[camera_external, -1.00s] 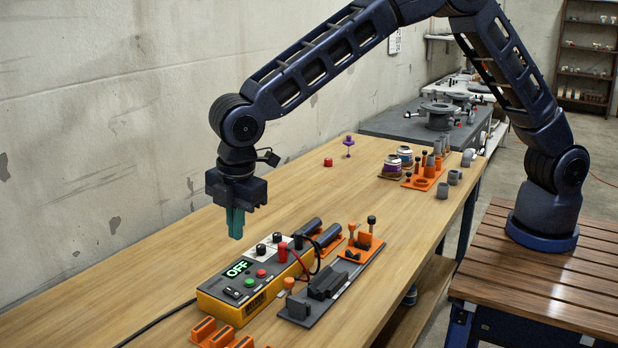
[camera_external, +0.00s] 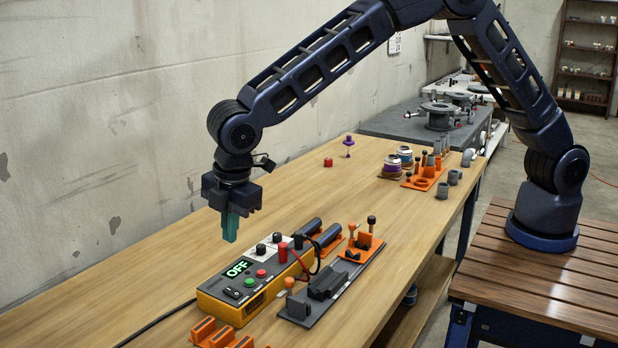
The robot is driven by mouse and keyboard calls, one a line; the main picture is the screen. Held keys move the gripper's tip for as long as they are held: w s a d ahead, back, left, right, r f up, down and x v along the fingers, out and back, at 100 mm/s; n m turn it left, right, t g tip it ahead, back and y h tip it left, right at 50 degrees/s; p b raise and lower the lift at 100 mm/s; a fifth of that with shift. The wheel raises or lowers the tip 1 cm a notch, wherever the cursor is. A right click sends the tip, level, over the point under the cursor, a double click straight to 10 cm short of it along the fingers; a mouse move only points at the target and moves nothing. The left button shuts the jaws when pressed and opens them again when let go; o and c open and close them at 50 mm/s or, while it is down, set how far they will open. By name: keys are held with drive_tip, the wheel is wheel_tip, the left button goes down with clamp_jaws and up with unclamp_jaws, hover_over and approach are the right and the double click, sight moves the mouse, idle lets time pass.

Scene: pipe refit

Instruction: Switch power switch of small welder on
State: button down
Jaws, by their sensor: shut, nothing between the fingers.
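The small welder (camera_external: 243,288) is a yellow and dark grey box on the wooden table, with a green lit display (camera_external: 239,268) reading OFF. The power switch (camera_external: 232,293) looks like the small black rocker at the near left of its top face. A green button (camera_external: 249,282) and a red button (camera_external: 261,273) sit beside it. My gripper (camera_external: 230,237), with teal fingers pointing down, is shut and empty. It hangs in the air above the welder's display end, apart from it.
A dark tray (camera_external: 331,293) with clamps and orange-handled parts stands right of the welder. Orange holders (camera_external: 215,335) lie in front. Black and red cables arch at the welder's far right.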

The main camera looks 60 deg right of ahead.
sight(230, 289)
drive_tip(key=f, duration=0.4)
drive_tip(key=w+f, duration=0.1)
drive_tip(key=f, duration=0.7)
drive_tip(key=shift+w+f, duration=0.1)
drive_tip(key=shift+w, duration=0.25)
drive_tip(key=shift+f, duration=0.1)
drive_tip(key=shift+w+f, duration=0.1)
drive_tip(key=shift+w, duration=0.05)
drive_tip(key=shift+g, duration=0.3)
drive_tip(key=shift+s+f, duration=0.1)
drive_tip(key=shift+s, duration=0.8)
drive_tip(key=shift+r, duration=0.2)
wheel_tip(230, 289, up, 14)
drive_tip(key=s, duration=0.2)
